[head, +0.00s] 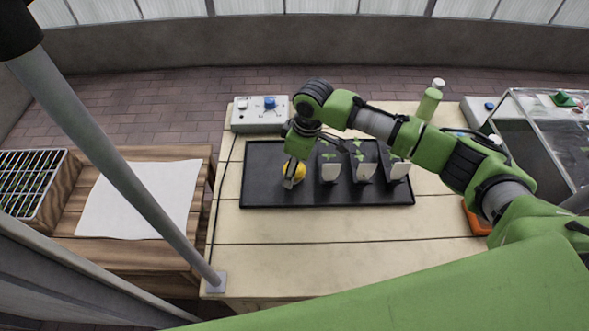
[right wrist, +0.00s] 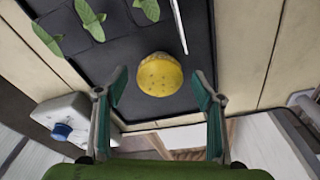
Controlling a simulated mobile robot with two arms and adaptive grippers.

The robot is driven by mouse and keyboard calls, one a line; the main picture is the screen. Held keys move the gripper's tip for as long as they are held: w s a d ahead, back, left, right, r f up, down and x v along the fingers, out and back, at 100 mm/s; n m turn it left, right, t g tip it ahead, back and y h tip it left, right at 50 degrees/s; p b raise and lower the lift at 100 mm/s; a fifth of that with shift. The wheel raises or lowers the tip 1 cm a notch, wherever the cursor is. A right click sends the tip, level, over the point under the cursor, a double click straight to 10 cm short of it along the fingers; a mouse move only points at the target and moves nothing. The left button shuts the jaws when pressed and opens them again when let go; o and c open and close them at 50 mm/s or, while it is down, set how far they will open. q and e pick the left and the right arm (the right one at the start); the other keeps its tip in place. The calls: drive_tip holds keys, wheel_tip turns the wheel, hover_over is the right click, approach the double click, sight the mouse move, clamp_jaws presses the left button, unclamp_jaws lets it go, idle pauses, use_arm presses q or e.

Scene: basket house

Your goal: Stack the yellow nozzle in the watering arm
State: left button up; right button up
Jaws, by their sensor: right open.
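The yellow nozzle (head: 298,169) sits at the left end of the black tray (head: 300,202), partly covered by my right gripper (head: 292,182) in the head view. In the right wrist view the nozzle (right wrist: 160,74) shows a round face with small holes. It lies just ahead of the right gripper's (right wrist: 159,80) two spread fingers, which look apart from it. The right gripper is open and empty. A grey pole (head: 125,165) stands on the table's front left corner, with a dark end at the top left; I cannot tell whether it is the watering arm. My left gripper is not in view.
Several white-fronted seedling holders (head: 331,174) stand right of the nozzle in the tray. A grey control box (head: 262,121) with a blue knob sits behind. A green bottle (head: 429,103) and a clear case (head: 540,125) are to the right. The table front (head: 330,260) is clear.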

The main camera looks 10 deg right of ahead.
drive_tip(key=shift+f, duration=0.15)
drive_tip(key=c, duration=1.2)
